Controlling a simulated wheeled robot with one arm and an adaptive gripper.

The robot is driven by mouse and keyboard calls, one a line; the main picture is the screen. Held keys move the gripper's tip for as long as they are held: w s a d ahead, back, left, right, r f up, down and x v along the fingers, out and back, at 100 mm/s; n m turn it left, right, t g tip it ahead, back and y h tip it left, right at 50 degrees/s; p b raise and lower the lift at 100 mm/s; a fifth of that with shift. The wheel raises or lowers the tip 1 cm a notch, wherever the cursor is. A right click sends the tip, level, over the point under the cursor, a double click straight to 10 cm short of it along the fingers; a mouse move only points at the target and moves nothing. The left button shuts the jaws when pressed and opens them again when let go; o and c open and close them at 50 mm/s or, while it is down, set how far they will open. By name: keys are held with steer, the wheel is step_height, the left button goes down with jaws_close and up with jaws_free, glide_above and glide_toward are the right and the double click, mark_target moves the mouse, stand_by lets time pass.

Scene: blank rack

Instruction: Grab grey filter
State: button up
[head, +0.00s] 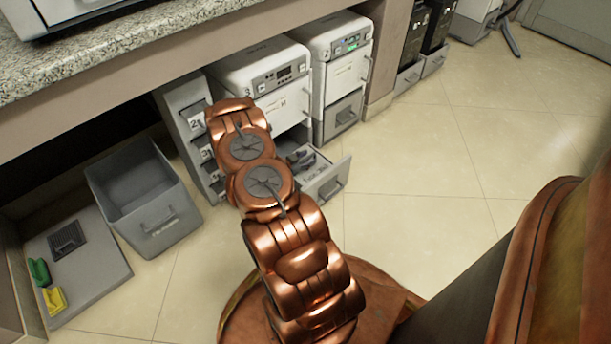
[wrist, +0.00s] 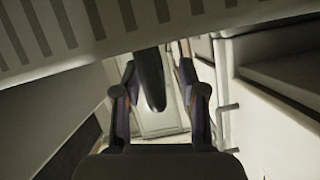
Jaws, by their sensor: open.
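I cannot tell for sure which thing is the grey filter. A small dark grey slatted square piece (head: 68,240) lies on a flat grey panel (head: 92,285) at the far left of the head view. Dark grey items (head: 300,160) also lie in a pulled-out drawer (head: 328,178), partly behind my arm. My gripper (wrist: 157,80) is open in the wrist view. A dark, rounded, elongated object (wrist: 152,82) shows between its fingers; contact cannot be told. In the head view my gripper is hidden by my copper arm.
An empty-looking grey bin (head: 178,225) stands left of my arm. Green (head: 39,271) and yellow (head: 54,300) items lie on the panel. White machines (head: 285,75) stand under the counter (head: 100,50). A pale slotted surface (wrist: 120,25) crosses above the fingers. Tiled floor is clear at right.

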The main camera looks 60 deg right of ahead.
jaws_close()
stand_by(0.3)
stand_by(0.5)
